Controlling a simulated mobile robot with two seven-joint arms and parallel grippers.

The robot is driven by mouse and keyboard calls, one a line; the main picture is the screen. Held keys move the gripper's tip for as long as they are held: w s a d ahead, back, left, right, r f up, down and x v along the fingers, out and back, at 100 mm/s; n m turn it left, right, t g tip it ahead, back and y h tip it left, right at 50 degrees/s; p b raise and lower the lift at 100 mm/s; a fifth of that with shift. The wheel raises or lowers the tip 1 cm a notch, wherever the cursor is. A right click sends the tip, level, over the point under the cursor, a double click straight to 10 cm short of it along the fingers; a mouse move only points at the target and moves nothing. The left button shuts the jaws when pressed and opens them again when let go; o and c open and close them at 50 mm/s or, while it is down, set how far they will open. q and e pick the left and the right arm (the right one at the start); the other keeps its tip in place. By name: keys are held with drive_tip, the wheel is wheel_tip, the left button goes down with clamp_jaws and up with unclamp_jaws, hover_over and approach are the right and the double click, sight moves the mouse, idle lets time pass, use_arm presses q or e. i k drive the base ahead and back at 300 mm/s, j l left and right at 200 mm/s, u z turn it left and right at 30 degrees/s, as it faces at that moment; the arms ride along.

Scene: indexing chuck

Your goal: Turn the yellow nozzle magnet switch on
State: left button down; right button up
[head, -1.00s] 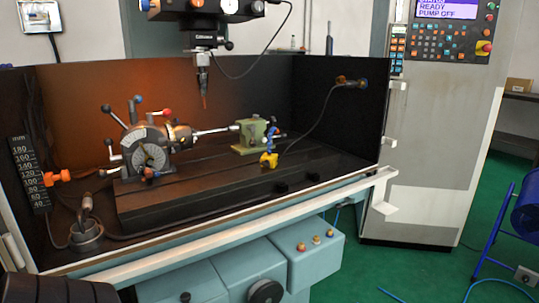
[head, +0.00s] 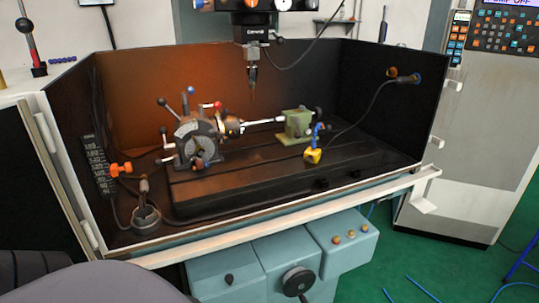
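The yellow nozzle magnet base (head: 312,156) sits on the dark machine table (head: 255,185), at the right in front of the green tailstock block (head: 297,125). A blue segmented nozzle (head: 317,132) rises from it, and a dark hose runs from that area up to a fitting on the right wall. The switch on the magnet is too small to make out, so its position cannot be told. Neither of my grippers is in view.
The indexing chuck (head: 197,140) with its ball-ended levers stands left of the tailstock. The spindle (head: 252,70) hangs above the table. A pale front rail (head: 290,213) and dark enclosure walls border the table. A control panel (head: 505,30) stands at the right.

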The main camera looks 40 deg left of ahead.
sight(309, 159)
drive_tip(key=i+u, duration=0.15)
drive_tip(key=u, duration=0.2)
drive_tip(key=i+l+u, duration=0.1)
drive_tip(key=u, duration=0.25)
drive_tip(key=i+l+u, duration=0.1)
drive_tip(key=u, duration=0.3)
drive_tip(key=i+l+u, duration=0.5)
drive_tip(key=l, duration=0.2)
drive_tip(key=i+l+u, duration=0.1)
drive_tip(key=l, duration=0.25)
drive_tip(key=i+l+u, duration=0.1)
drive_tip(key=l, duration=0.3)
drive_tip(key=i, duration=0.1)
